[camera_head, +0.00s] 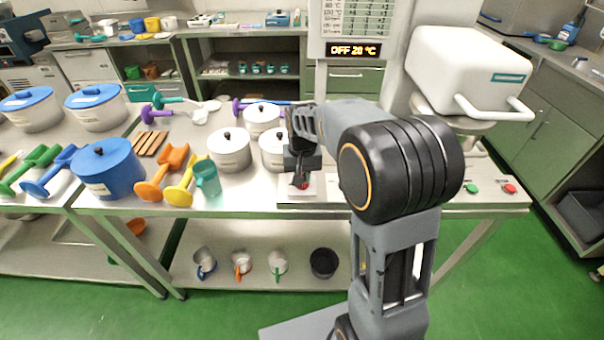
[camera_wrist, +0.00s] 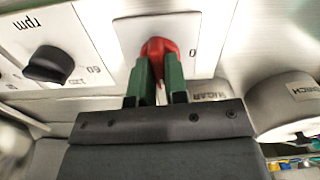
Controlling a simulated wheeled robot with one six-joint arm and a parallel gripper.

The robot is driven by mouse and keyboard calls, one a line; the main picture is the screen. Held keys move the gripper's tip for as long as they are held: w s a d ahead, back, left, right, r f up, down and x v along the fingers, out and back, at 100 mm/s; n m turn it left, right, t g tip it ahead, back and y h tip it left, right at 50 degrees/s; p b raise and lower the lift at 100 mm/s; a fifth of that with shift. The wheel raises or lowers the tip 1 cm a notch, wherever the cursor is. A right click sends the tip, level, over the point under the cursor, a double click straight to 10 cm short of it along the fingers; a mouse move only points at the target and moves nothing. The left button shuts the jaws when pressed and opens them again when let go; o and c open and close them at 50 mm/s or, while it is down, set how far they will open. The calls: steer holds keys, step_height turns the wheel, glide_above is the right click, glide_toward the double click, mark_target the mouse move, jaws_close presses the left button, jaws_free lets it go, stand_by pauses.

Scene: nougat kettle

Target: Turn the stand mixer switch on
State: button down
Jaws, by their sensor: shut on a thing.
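The red switch knob (camera_wrist: 157,47) sits on a white plate (camera_wrist: 206,32) marked with a 0 in the wrist view. My gripper (camera_wrist: 160,75) has its two green fingers shut on the knob, which partly hide it. In the head view the knob (camera_head: 301,183) is a small red spot right under my gripper (camera_head: 300,172), on the low front edge of the bench. The white stand mixer (camera_head: 465,70) with its pale handle stands at the right, behind my arm. My arm hides part of the mixer's base and the front panel.
A black rpm dial (camera_wrist: 48,66) is beside the switch plate. White lidded pots (camera_head: 229,150) stand left of my gripper. Green (camera_head: 472,188) and red (camera_head: 509,188) buttons are on the right front edge. A display (camera_head: 353,50) reads OFF 20 °C.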

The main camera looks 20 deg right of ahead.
steer(key=shift+m, duration=0.6)
steer(key=c, duration=1.1)
jaws_free()
steer(key=shift+c, duration=0.2)
step_height(320, 180, up, 14)
steer(key=p, duration=0.1)
steer(key=shift+f, duration=0.1)
